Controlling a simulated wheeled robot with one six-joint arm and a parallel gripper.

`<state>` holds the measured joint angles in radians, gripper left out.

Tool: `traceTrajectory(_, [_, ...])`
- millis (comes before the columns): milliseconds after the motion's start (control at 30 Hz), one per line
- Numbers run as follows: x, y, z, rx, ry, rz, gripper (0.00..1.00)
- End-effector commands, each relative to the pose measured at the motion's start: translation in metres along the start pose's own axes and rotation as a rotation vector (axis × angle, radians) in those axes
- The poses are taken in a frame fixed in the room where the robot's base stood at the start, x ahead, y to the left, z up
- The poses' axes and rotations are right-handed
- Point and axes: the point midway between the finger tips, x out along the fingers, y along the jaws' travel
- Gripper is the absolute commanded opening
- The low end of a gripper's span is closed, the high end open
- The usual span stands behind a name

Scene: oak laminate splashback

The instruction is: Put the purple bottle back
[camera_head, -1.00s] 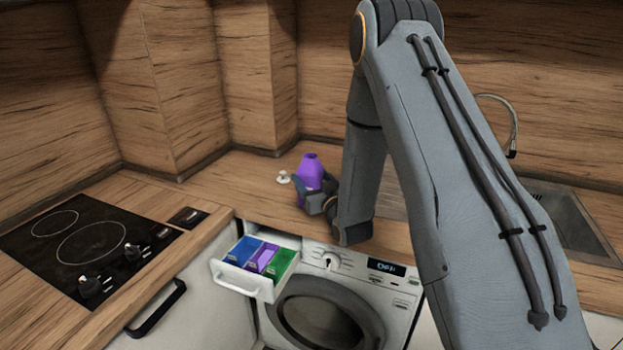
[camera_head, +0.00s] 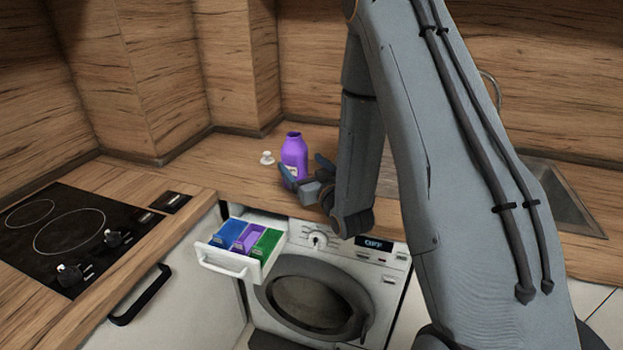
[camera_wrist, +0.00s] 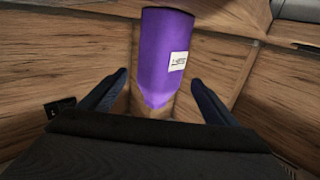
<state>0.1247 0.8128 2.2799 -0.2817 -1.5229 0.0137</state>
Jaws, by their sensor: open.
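The purple bottle (camera_head: 294,154) stands upright on the wooden counter above the washing machine, its top uncapped. It also shows in the wrist view (camera_wrist: 166,55), with a white label on its side. My gripper (camera_head: 306,176) is open just in front of the bottle, at the low part of it. In the wrist view my two fingers (camera_wrist: 158,88) are spread wide, with the bottle between and beyond them. They do not appear to press on it.
A small white cap (camera_head: 267,158) lies left of the bottle. The washing machine's detergent drawer (camera_head: 240,262) is pulled out, with blue, purple and green compartments. A black cooktop (camera_head: 70,235) is at left, a sink (camera_head: 565,200) at right. The wood wall stands behind.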

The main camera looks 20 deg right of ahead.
Motion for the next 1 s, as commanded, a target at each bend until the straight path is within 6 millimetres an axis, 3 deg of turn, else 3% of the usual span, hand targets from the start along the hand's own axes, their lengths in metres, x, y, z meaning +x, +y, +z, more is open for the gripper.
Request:
traceTrajectory(100, [-0.025, 0.001, 0.003, 0.001, -0.002, 0.003, 0.82])
traceTrajectory(300, [-0.054, 0.001, 0.001, 0.0, 0.0, 0.002, 0.82])
traceTrajectory(567, [-0.062, -0.001, 0.004, -0.009, -0.06, 0.005, 0.82])
traceTrajectory(767, [-0.064, -0.001, 0.025, -0.032, -0.322, 0.034, 0.82])
traceTrajectory(1000, [-0.107, -0.005, 0.049, -0.024, -0.7, 0.086, 0.82])
